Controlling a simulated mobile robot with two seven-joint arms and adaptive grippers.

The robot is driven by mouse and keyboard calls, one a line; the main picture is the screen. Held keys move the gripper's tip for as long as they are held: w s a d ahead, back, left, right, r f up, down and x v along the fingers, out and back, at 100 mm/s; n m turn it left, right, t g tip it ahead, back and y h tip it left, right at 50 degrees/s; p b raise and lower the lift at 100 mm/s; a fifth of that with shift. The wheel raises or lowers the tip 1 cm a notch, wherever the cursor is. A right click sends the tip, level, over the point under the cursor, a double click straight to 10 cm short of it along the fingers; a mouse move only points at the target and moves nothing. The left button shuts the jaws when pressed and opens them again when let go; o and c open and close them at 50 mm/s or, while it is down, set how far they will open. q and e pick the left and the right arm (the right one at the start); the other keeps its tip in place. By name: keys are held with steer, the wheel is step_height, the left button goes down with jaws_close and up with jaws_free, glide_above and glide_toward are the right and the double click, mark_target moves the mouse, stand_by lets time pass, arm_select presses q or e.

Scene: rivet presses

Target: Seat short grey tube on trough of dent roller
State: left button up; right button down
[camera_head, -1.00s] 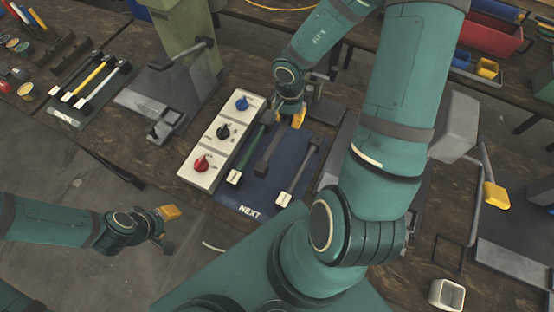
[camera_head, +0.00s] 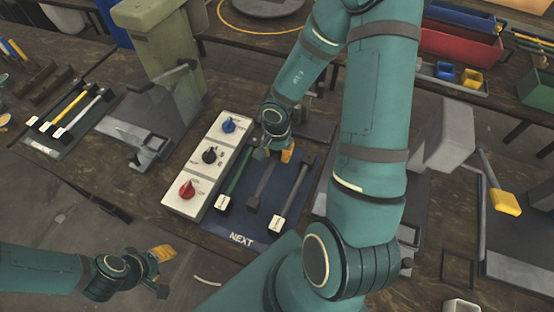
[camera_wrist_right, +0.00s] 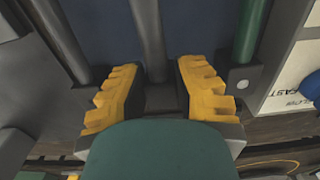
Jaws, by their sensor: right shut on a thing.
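The short grey tube (camera_head: 263,182) is the dark grey middle one of three tubes on the blue mat marked NEXT (camera_head: 235,251). Its near end cap is plain dark grey. My right gripper (camera_head: 276,155) is at its far end, with yellow fingers (camera_wrist_right: 160,88) on both sides of it. In the right wrist view the grey tube (camera_wrist_right: 148,30) runs away from between the fingers; the gripped part is partly hidden. It appears still at mat level. My left gripper (camera_head: 158,270) is off the table at lower left; its opening is unclear. I cannot tell which machine is the dent roller.
A white knob panel (camera_head: 208,165) borders the mat. A green press (camera_head: 160,45) stands left, and a grey machine with a yellow handle (camera_head: 504,198) right.

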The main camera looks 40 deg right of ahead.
step_height(320, 180, down, 2)
steer(key=shift+w+f, duration=0.1)
arm_select(q)
steer(key=shift+f, duration=0.1)
arm_select(e)
steer(key=c, duration=0.9)
jaws_free()
arm_select(q)
steer(key=shift+f, duration=0.1)
arm_select(e)
steer(key=shift+o, duration=0.2)
steer(key=shift+f, duration=0.1)
steer(key=shift+f, duration=0.1)
arm_select(q)
step_height(320, 180, up, 9)
steer(key=w+p, duration=0.1)
steer(key=p, duration=0.7)
steer(key=shift+a+f, duration=0.2)
arm_select(e)
step_height(320, 180, up, 14)
steer(key=shift+d, duration=0.2)
arm_select(q)
steer(key=shift+a, duration=0.1)
arm_select(e)
steer(key=shift+s+a+f, duration=0.1)
steer(key=shift+s+f, duration=0.05)
steer(key=shift+s, duration=0.05)
